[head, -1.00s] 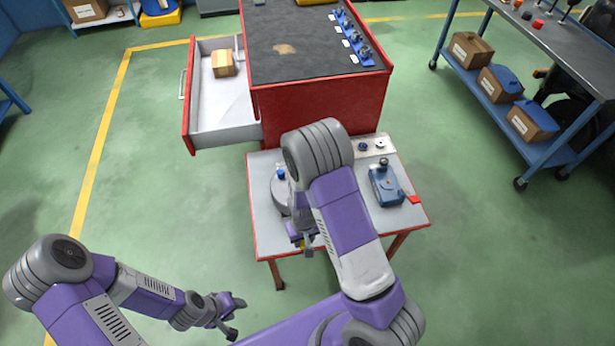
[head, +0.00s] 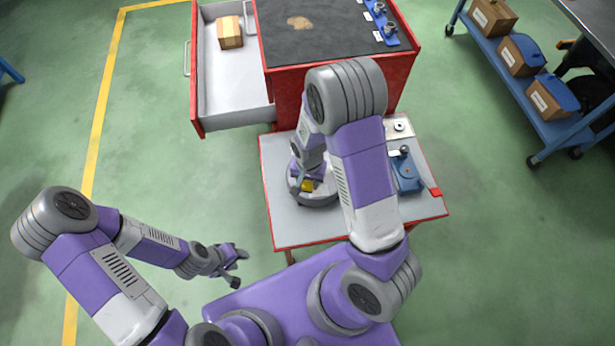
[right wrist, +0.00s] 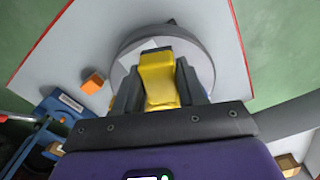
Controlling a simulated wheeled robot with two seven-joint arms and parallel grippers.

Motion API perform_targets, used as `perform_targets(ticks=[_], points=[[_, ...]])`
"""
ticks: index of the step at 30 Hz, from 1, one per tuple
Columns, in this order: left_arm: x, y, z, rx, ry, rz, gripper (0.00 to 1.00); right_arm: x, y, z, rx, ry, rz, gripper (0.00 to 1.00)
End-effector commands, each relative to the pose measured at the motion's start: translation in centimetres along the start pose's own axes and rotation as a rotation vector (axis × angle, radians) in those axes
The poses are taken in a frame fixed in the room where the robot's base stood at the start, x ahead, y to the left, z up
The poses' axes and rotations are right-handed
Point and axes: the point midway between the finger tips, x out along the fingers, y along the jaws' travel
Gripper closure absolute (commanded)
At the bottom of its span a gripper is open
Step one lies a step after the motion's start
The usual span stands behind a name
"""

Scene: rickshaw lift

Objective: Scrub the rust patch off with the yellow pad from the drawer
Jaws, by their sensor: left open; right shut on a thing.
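The rust patch (head: 299,23) is a tan-brown blotch on the dark top of the red cabinet (head: 285,98). The cabinet's drawer (head: 232,95) stands open to the left. My right gripper (head: 307,180) is shut on the yellow pad (head: 308,186), low over the small table in front of the cabinet. In the right wrist view the yellow pad (right wrist: 160,78) sits between the two fingers, in front of a round grey object (right wrist: 198,62); whether they touch I cannot tell. My left gripper (head: 236,266) is open and empty over the floor at lower left.
A cardboard box (head: 230,32) lies in the drawer. The small table (head: 285,222) with red edges also carries a blue device (head: 406,172). Blue fixtures (head: 385,22) line the cabinet top's right side. A shelf cart (head: 560,125) with boxes stands at right. Floor at left is clear.

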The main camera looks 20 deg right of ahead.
Motion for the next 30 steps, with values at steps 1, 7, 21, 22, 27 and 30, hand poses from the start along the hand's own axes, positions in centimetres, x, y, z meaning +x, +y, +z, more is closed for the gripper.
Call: perform_targets(ticks=[1,7,21,22,27,30], points=[[0.7,-0.3,0.0,0.000,0.000,0.000,0.57,0.9,0.0,0.0,0.001,0.000,0.000,0.84],[2.2,-0.8,-0.1,0.000,0.000,0.000,0.57,2.6,0.1,0.0,0.002,0.001,-0.001,0.84],[4.0,-1.5,-0.2,0.000,0.001,0.000,0.57,5.5,1.5,-0.9,0.001,-0.001,0.002,0.88],[4.0,-1.5,-0.2,0.000,0.001,0.000,0.57,5.8,1.6,-1.1,0.000,-0.001,0.003,0.88],[4.2,-1.5,-0.2,0.000,0.001,0.000,0.57,5.8,2.6,-1.9,-0.005,0.000,0.001,0.93],[4.3,-1.6,-0.2,0.000,0.001,0.000,0.57,5.8,2.9,-2.0,-0.008,0.001,-0.001,0.93]])
